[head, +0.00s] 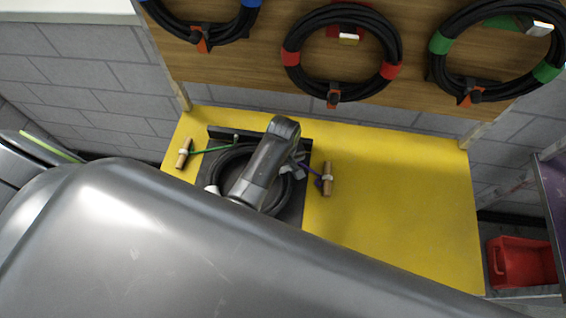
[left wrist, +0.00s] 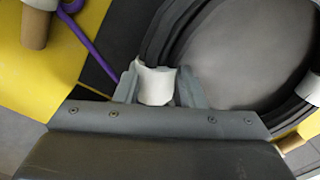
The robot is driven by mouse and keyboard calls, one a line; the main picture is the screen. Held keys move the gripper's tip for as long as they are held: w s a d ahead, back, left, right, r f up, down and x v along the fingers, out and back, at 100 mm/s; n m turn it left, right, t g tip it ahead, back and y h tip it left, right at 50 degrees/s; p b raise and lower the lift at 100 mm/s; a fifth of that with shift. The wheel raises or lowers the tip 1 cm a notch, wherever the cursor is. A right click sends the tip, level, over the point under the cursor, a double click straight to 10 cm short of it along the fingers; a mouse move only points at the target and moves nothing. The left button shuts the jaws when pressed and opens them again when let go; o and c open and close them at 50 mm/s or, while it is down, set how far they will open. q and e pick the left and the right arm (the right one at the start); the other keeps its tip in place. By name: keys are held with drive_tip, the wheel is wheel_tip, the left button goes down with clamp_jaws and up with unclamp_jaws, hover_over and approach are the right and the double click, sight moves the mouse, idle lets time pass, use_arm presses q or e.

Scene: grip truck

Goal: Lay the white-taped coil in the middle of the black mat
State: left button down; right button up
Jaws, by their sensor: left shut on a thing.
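The black cable coil (head: 228,160) with white tape is over the black mat (head: 293,212) on the yellow table, partly hidden by my left arm. My left gripper (left wrist: 158,88) is shut on the coil at a white tape band (left wrist: 156,84), with one finger on each side of it. In the head view the left gripper (head: 297,166) is at the coil's right side. Another white band (left wrist: 315,88) shows at the right edge of the left wrist view. I cannot tell whether the coil touches the mat. My right gripper is not in view.
A green cord (head: 212,149) with a wooden handle (head: 184,153) lies left of the coil. A purple cord (head: 311,173) with a wooden handle (head: 327,179) lies right. Coils hang on the wooden board (head: 250,65). The table's right side (head: 410,200) is clear. A red bin (head: 522,262) stands beyond it.

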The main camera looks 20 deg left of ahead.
use_arm(q)
drive_tip(key=shift+f, duration=0.3)
drive_tip(key=c, duration=0.9)
unclamp_jaws()
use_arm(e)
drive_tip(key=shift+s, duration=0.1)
use_arm(q)
drive_tip(key=shift+o, duration=0.2)
